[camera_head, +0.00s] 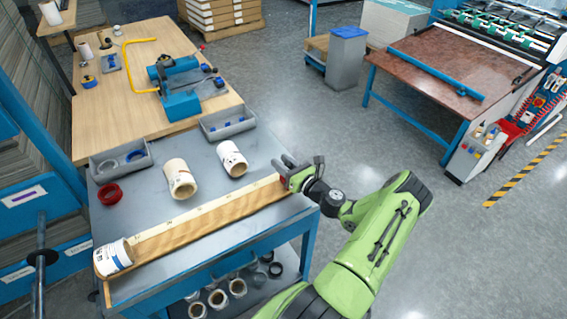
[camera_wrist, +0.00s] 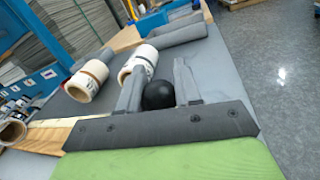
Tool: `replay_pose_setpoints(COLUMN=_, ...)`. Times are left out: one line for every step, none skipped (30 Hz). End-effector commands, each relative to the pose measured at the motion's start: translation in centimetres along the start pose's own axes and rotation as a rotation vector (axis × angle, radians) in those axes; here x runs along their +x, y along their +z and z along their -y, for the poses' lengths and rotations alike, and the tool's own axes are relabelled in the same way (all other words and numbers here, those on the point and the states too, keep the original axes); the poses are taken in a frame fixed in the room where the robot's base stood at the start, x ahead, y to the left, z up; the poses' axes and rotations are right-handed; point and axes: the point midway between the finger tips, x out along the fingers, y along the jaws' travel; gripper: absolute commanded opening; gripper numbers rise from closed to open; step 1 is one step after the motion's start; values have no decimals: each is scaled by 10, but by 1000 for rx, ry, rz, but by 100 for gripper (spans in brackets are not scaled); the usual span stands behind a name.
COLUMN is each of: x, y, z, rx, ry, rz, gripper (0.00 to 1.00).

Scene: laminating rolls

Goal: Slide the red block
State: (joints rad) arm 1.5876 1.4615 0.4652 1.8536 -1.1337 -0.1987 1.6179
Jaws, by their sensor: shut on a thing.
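My gripper (camera_head: 286,170) is at the right end of a long pale rule (camera_head: 205,207) on the grey bench. A small red patch, which looks like part of the red block (camera_head: 283,181), shows just beneath the gripper; most of it is hidden. In the wrist view, a round black knob (camera_wrist: 158,95) sits between the two fingers of my gripper (camera_wrist: 160,85), and they are shut on it. Whether the knob is fixed to the red block is hidden. The wrist view does not show the block's red surface.
A wooden strip (camera_head: 210,222) runs along the rule. A white roll (camera_head: 114,258) lies at its left end. Two rolls (camera_head: 180,178) (camera_head: 232,158), a red ring (camera_head: 109,194) and grey trays (camera_head: 121,158) (camera_head: 228,122) stand behind the rule.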

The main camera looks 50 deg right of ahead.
Motion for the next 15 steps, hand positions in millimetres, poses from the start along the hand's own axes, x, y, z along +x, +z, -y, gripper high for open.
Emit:
replay_pose_setpoints(x=0, y=-1, z=0, rx=-2, ry=-1, rz=-4, gripper=0)
replay_pose_setpoints(x=0, y=-1, z=0, rx=-2, ry=0, rz=-4, gripper=35)
replay_pose_setpoints(x=0, y=-1, z=0, rx=-2, ry=0, rz=-4, gripper=41)
replay_pose_setpoints(x=0, y=-1, z=0, rx=-2, ry=0, rz=-4, gripper=46)
replay_pose_setpoints(x=0, y=-1, z=0, rx=-2, ry=0, rz=-3, gripper=50)
replay_pose_setpoints(x=0, y=-1, z=0, rx=-1, ry=0, rz=-3, gripper=56)
replay_pose_setpoints(x=0, y=-1, z=0, rx=-1, ry=0, rz=-3, gripper=58)
replay_pose_setpoints(x=0, y=-1, z=0, rx=-1, ry=0, rz=-3, gripper=58)
replay_pose_setpoints(x=0, y=-1, z=0, rx=-1, ry=1, rz=-2, gripper=58)
replay_pose_setpoints(x=0, y=-1, z=0, rx=-1, ry=1, rz=-2, gripper=58)
replay_pose_setpoints(x=0, y=-1, z=0, rx=-1, ry=1, rz=-2, gripper=58)
replay_pose_setpoints(x=0, y=-1, z=0, rx=-1, ry=1, rz=-2, gripper=58)
replay_pose_setpoints(x=0, y=0, z=0, rx=-1, ry=1, rz=-2, gripper=58)
replay_pose_setpoints(x=0, y=0, z=0, rx=-1, ry=1, rz=-2, gripper=58)
replay_pose_setpoints(x=-2, y=0, z=0, rx=-1, ry=0, rz=-2, gripper=58)
